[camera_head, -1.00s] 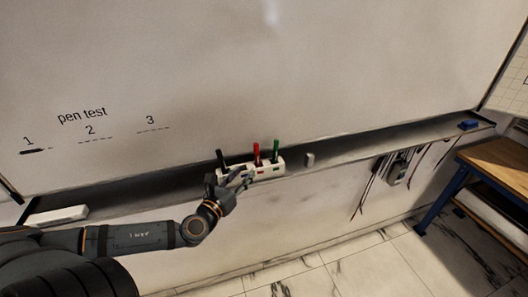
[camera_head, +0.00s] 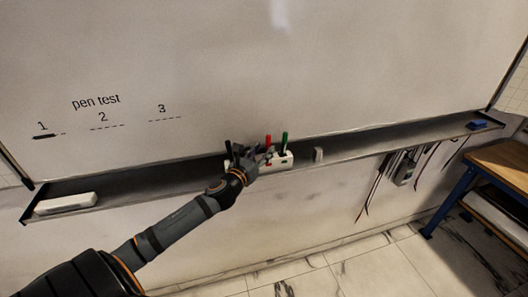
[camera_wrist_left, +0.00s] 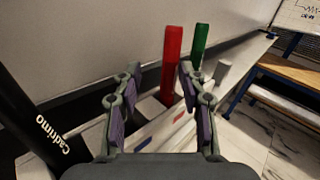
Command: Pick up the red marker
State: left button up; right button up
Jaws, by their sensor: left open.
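The red marker (camera_head: 268,141) stands upright in a white holder (camera_head: 284,161) on the whiteboard tray. In the left wrist view the red marker (camera_wrist_left: 172,62) rises just beyond the fingertips, nearer the right finger. A green marker (camera_head: 285,139) stands to its right, and a black marker (camera_head: 228,148) to its left; the black one (camera_wrist_left: 30,122) looms large at the left of the wrist view. My left gripper (camera_head: 264,152) is open and empty in front of the holder, and its two fingers (camera_wrist_left: 158,84) are spread apart. My right gripper does not show.
The dark tray (camera_head: 150,174) runs along the whiteboard's bottom edge. A white eraser (camera_head: 66,203) lies at its left end, a blue block (camera_head: 477,124) at its right. A small grey piece (camera_head: 318,154) stands right of the holder. Tools (camera_head: 404,168) hang below. A wooden-topped bench (camera_head: 505,160) stands right.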

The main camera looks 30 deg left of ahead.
pick_arm(q)
jog(key=shift+w, duration=0.55)
jog(key=shift+s, duration=0.1)
jog(key=shift+s+r, duration=0.1)
jog(key=shift+s, duration=0.05)
jog(key=c, duration=0.8)
grip_shut()
jog(key=shift+r, duration=0.1)
